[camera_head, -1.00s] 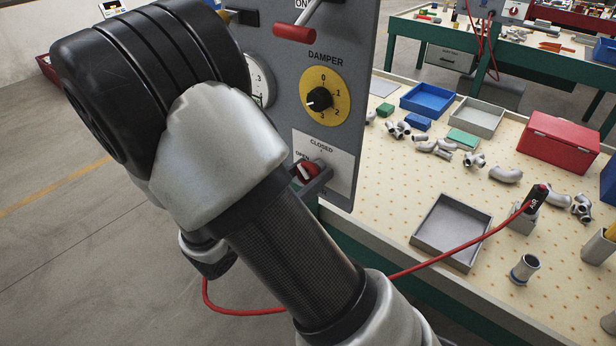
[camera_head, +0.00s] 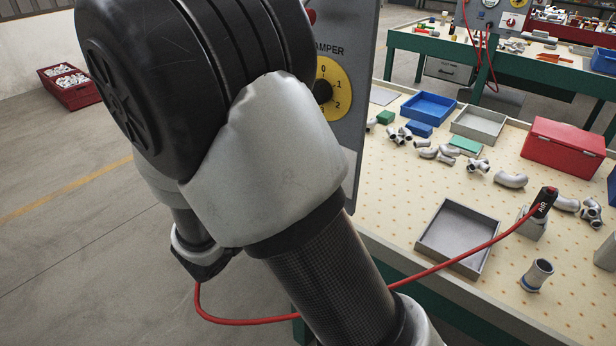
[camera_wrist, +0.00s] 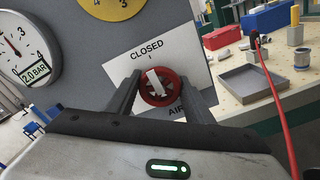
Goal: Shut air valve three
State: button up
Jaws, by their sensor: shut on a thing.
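The air valve is a red round knob (camera_wrist: 172,94) with a white pointer bar, on a white plate (camera_wrist: 117,57) on the grey panel. In the wrist view the bar's upper end points up-left, near the mark under the word CLOSED. Whether it is exactly on the mark I cannot tell. My gripper (camera_wrist: 160,84) has a dark finger on each side of the knob and is shut on it. The lettering below the knob is partly hidden, so the valve number does not show. In the head view my arm hides the valve.
A yellow damper dial (camera_head: 340,92) and a pressure gauge (camera_wrist: 22,48) reading 2.0 bar are on the panel. A red hose (camera_head: 455,262) runs across to the workbench (camera_head: 400,185). A grey tray (camera_head: 424,246) and a red box (camera_head: 563,148) stand there.

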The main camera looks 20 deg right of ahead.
dwell(0.5)
jog(key=o, duration=1)
jog(key=shift+o, duration=0.2)
jog(key=shift+a, duration=0.1)
jog(key=v, duration=1.7)
jog(key=shift+s+p, duration=0.15)
jog(key=shift+p, duration=0.2)
